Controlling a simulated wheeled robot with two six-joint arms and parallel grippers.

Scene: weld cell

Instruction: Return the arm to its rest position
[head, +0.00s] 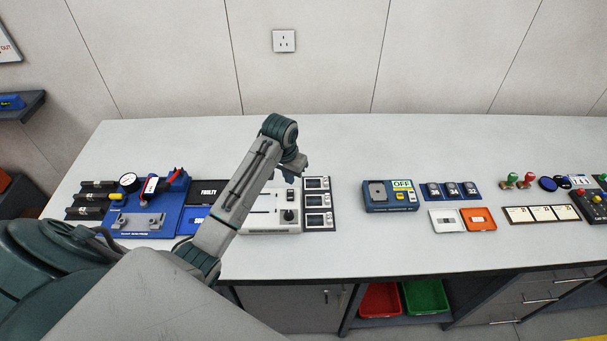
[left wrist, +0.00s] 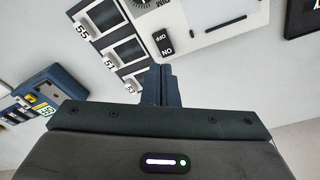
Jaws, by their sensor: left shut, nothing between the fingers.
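My left arm comes in from the left of the head view and reaches over the white bench (head: 340,250). Its gripper (head: 294,167) is above the white machine (head: 262,223), apart from it as far as I can tell. In the left wrist view the two dark fingers (left wrist: 161,85) are together, shut, with nothing held. Part of the machine lies behind my arm. My right gripper is not in view.
A three-slot panel (head: 318,222) stands beside the machine. A blue box (head: 377,208) marked OFF is farther right. A blue fixture (head: 170,205) with a gauge is at the left. Red (head: 380,300) and green (head: 425,296) bins sit below the bench.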

